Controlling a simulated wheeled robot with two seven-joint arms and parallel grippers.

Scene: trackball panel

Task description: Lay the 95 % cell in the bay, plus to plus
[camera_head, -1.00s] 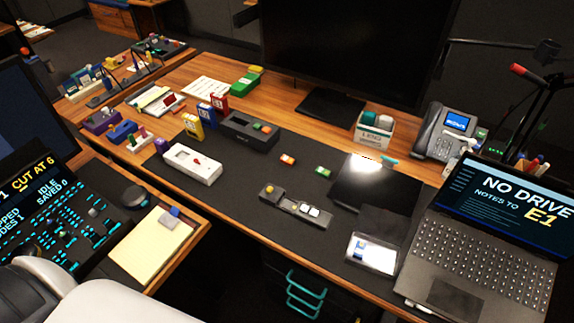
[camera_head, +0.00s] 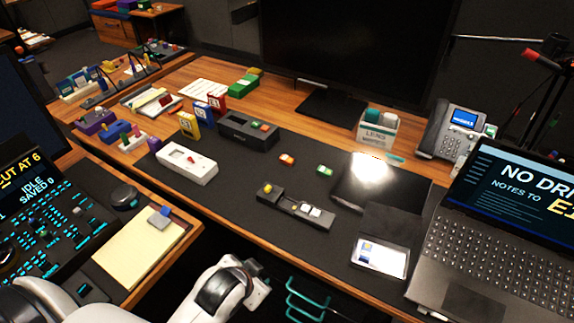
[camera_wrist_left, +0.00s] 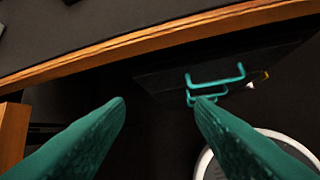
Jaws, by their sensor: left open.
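Two small cells lie on the dark desk mat, an orange one (camera_head: 287,159) and a green one (camera_head: 325,171); their charge figures are too small to read. A dark panel (camera_head: 296,208) with a yellow ball and pale buttons lies in front of them; I cannot tell where its bay is. My left gripper (camera_head: 262,287) is below the desk's front edge, well short of the cells. In the left wrist view its teal fingers (camera_wrist_left: 160,103) are open and empty. My right gripper is not in view.
A white case (camera_head: 186,164) with a red part lies left on the mat. A laptop (camera_head: 470,230), bright tray (camera_head: 380,257) and phone (camera_head: 455,130) stand right. The wooden desk edge (camera_wrist_left: 150,42) and teal handles (camera_wrist_left: 215,83) are near my gripper. Mat around the cells is clear.

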